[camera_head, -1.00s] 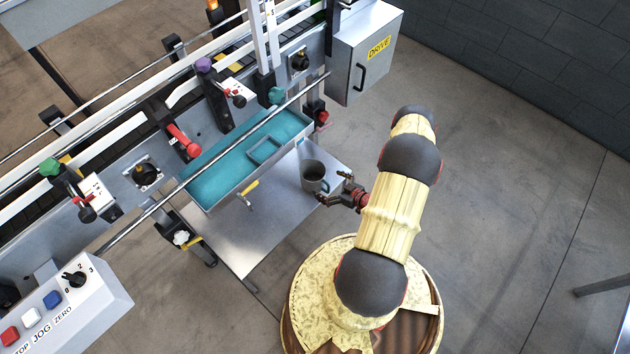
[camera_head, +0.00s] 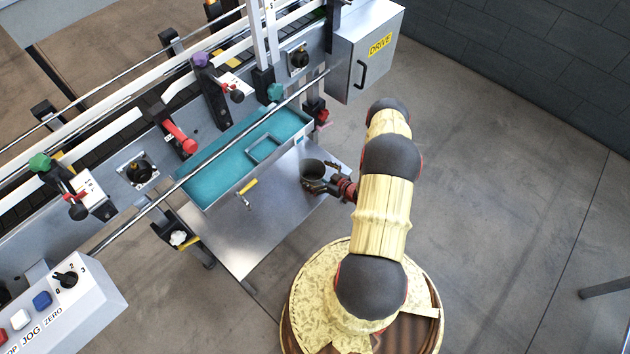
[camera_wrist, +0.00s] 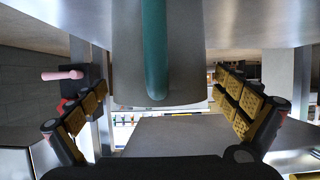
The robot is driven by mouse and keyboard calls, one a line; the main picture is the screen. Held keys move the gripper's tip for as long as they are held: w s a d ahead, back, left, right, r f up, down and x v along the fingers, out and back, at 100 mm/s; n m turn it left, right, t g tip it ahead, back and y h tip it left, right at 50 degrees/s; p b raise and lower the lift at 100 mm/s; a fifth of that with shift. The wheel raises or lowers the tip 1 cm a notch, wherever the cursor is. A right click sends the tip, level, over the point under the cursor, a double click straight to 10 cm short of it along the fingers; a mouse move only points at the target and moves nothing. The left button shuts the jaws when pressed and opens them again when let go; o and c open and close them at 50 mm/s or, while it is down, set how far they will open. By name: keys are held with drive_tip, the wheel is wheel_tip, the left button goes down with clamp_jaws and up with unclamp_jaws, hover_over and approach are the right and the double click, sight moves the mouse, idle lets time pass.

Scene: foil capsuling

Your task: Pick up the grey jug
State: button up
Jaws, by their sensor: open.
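The grey jug (camera_head: 312,166) stands upright on the steel shelf (camera_head: 262,228), near its right end. In the wrist view the grey jug body (camera_wrist: 186,62) fills the upper middle, with its teal handle (camera_wrist: 154,50) pointing toward the camera. My gripper (camera_head: 320,185) is at the jug's near right side and covers the handle in the head view. In the wrist view my gripper (camera_wrist: 160,84) is open, with one yellow-padded finger on each side of the handle and jug. Gaps show between the pads and the jug.
A teal tray (camera_head: 215,172) lies behind the shelf along the machine. A small tap with a yellow lever (camera_head: 247,187) is left of the jug. A grey DRIVE cabinet (camera_head: 365,55) stands behind right. Open floor (camera_head: 490,180) lies to the right.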

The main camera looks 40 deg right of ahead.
drive_tip(key=shift+c, duration=1.2)
drive_tip(key=c, duration=1.5)
